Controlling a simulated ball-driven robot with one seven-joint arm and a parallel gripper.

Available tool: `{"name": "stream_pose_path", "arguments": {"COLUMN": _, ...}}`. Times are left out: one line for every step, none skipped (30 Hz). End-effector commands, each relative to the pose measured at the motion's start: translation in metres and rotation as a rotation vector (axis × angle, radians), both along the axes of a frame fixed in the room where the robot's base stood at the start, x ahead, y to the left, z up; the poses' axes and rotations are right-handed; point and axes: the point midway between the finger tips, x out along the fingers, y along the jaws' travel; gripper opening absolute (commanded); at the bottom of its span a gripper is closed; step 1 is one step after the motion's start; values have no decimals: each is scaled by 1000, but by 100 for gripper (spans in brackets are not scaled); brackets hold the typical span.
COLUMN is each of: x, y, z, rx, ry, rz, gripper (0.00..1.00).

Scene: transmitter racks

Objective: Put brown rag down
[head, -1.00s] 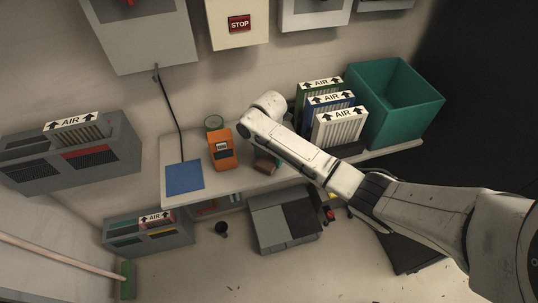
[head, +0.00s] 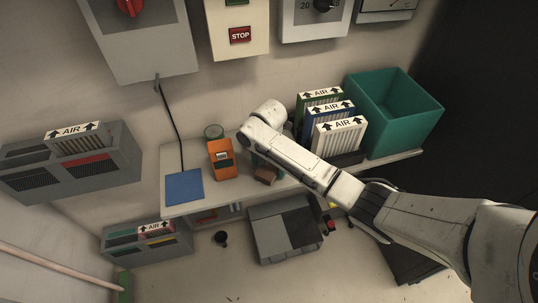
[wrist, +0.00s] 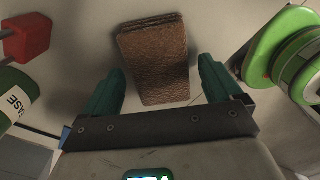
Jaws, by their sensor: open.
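The brown rag (head: 265,175) is a folded, textured block on the light shelf (head: 182,208), near its front edge in the head view. In the wrist view the rag (wrist: 152,58) shows whole beyond and between the fingertips, with shadow beside it. My gripper (wrist: 160,80) is open, with a teal finger on each side and gaps between the fingers and the rag. In the head view my gripper (head: 262,162) is mostly hidden behind my arm, right at the rag.
An orange meter (head: 221,160) and a blue mat (head: 184,187) lie left of the rag. Air filters (head: 336,138) and a teal bin (head: 395,115) stand to the right. The wrist view also shows a green reel (wrist: 290,55) and a red object (wrist: 26,38).

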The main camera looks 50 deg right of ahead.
Motion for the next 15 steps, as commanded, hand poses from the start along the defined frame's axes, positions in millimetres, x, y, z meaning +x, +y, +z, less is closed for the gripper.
{"name": "stream_pose_path", "arguments": {"x": 1, "y": 0, "z": 6, "rx": 0, "ry": -5, "rz": 1, "gripper": 92}}
{"name": "stream_pose_path", "arguments": {"x": 1, "y": 0, "z": 10, "rx": 0, "ry": -4, "rz": 1, "gripper": 92}}
{"name": "stream_pose_path", "arguments": {"x": 1, "y": 0, "z": 18, "rx": 0, "ry": -6, "rz": 1, "gripper": 92}}
{"name": "stream_pose_path", "arguments": {"x": 1, "y": 0, "z": 23, "rx": 0, "ry": -5, "rz": 1, "gripper": 92}}
{"name": "stream_pose_path", "arguments": {"x": 2, "y": 0, "z": 29, "rx": -1, "ry": -7, "rz": 2, "gripper": 92}}
{"name": "stream_pose_path", "arguments": {"x": 2, "y": 0, "z": 38, "rx": -1, "ry": -6, "rz": 2, "gripper": 92}}
{"name": "stream_pose_path", "arguments": {"x": 1, "y": 0, "z": 44, "rx": -1, "ry": -6, "rz": 2, "gripper": 92}}
{"name": "stream_pose_path", "arguments": {"x": 2, "y": 0, "z": 51, "rx": -1, "ry": -6, "rz": 2, "gripper": 92}}
{"name": "stream_pose_path", "arguments": {"x": 2, "y": 1, "z": 59, "rx": -1, "ry": -6, "rz": 2, "gripper": 92}}
{"name": "stream_pose_path", "arguments": {"x": 2, "y": 1, "z": 65, "rx": -1, "ry": -6, "rz": 2, "gripper": 92}}
{"name": "stream_pose_path", "arguments": {"x": 1, "y": 1, "z": 71, "rx": -1, "ry": -6, "rz": 2, "gripper": 92}}
{"name": "stream_pose_path", "arguments": {"x": 2, "y": 1, "z": 78, "rx": -1, "ry": -6, "rz": 2, "gripper": 92}}
{"name": "stream_pose_path", "arguments": {"x": 1, "y": 1, "z": 84, "rx": 0, "ry": -5, "rz": 1, "gripper": 92}}
{"name": "stream_pose_path", "arguments": {"x": 1, "y": 1, "z": 88, "rx": 0, "ry": -5, "rz": 1, "gripper": 92}}
{"name": "stream_pose_path", "arguments": {"x": 1, "y": 1, "z": 95, "rx": 0, "ry": -4, "rz": 1, "gripper": 92}}
